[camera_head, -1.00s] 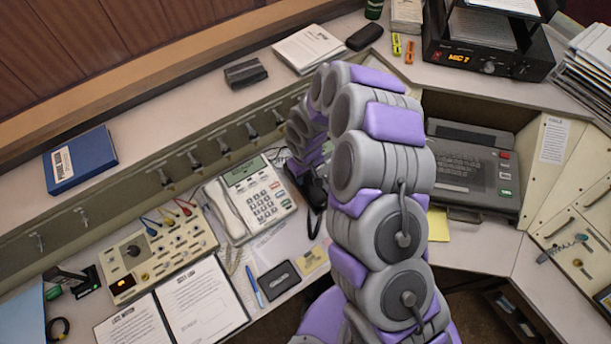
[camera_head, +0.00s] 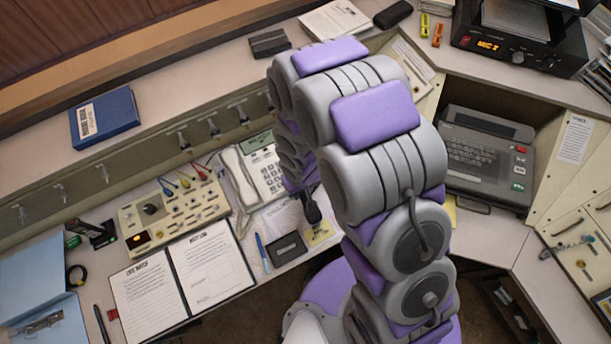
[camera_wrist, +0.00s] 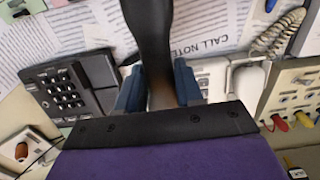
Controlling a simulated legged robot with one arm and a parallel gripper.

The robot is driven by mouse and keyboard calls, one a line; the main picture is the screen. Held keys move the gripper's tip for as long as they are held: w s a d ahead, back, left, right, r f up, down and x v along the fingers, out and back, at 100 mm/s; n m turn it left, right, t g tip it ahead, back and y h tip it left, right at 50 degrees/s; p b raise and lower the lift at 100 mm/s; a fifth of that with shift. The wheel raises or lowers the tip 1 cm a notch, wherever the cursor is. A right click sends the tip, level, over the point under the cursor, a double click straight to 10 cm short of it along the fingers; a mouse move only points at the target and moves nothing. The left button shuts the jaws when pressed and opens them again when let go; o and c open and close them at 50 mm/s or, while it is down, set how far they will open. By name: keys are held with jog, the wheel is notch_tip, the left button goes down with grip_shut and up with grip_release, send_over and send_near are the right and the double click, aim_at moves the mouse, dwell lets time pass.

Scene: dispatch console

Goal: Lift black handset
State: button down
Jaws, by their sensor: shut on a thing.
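The black handset (camera_wrist: 150,35) is between the two blue-grey fingers of my gripper (camera_wrist: 158,85), which is shut on it. It runs up out of the top of the wrist view. In the head view, one end of the black handset (camera_head: 312,211) shows below my arm, over papers right of the white phone. My arm hides the rest of it and the gripper there. A black phone base (camera_wrist: 70,88) with keys lies to the left in the wrist view, apart from the handset. The wrist view does not show the handset's height above the desk clearly.
A white phone (camera_head: 262,176) with its own white handset (camera_head: 238,178) stands left of my arm. A beige switch panel (camera_head: 175,215) with colored plugs, an open binder (camera_head: 215,265) and a blue book (camera_head: 105,117) are further left. A grey keyboard machine (camera_head: 485,160) stands to the right.

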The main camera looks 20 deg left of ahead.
jog(key=shift+s+r+p, duration=0.15)
jog(key=shift+r+p, duration=0.95)
jog(key=shift+r, duration=1.35)
